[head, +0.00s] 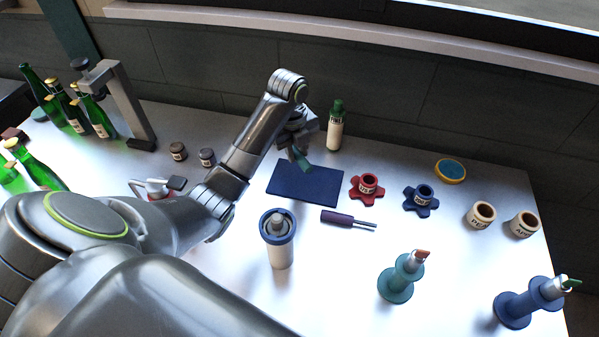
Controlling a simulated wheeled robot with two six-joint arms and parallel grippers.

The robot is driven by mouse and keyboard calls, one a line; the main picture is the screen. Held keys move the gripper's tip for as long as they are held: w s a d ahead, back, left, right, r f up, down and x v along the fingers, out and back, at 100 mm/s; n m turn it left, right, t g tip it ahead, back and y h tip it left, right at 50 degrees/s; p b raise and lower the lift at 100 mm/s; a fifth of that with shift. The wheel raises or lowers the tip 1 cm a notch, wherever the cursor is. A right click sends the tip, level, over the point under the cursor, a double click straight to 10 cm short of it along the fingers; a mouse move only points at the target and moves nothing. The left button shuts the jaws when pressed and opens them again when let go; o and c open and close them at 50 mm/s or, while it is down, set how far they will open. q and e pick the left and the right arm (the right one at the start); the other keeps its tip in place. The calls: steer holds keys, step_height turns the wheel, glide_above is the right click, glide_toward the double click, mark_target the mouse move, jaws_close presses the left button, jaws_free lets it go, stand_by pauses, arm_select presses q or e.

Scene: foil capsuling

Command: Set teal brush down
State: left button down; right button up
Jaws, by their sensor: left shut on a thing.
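My left gripper (293,140) reaches over the far edge of the dark blue mat (305,186), pointing down. It is shut on the teal brush (302,158), of which only a short teal piece shows below the fingers. The arm and gripper hide the rest of the brush. I cannot tell whether its lower end touches the mat. The visible part of the mat is bare. My right gripper is not in view.
A green labelled bottle (336,127) stands right of the gripper. A purple-handled tool (347,220) lies before the mat. Red (367,187) and blue (421,199) star-shaped holders stand to the right. Teal (398,280) and blue (526,304) stands are near the front. Green bottles (92,115) crowd the left.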

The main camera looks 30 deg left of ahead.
arm_select(q)
steer(key=b, duration=0.3)
glide_above(299, 182)
steer(key=f, duration=0.4)
steer(key=shift+s+f, duration=0.2)
steer(key=shift+s, duration=0.1)
step_height(299, 182, down, 4)
steer(key=shift+w+a+r+p, duration=0.1)
steer(key=shift+a+p, duration=0.05)
steer(key=shift+p, duration=0.55)
steer(key=shift+f, duration=0.35)
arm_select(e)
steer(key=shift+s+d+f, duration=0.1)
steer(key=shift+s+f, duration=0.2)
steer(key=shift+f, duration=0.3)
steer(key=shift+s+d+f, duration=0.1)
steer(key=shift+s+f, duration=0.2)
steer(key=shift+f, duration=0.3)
arm_select(q)
steer(key=shift+f, duration=0.15)
steer(key=c, duration=1.5)
jaws_free()
steer(key=shift+o, duration=1.6)
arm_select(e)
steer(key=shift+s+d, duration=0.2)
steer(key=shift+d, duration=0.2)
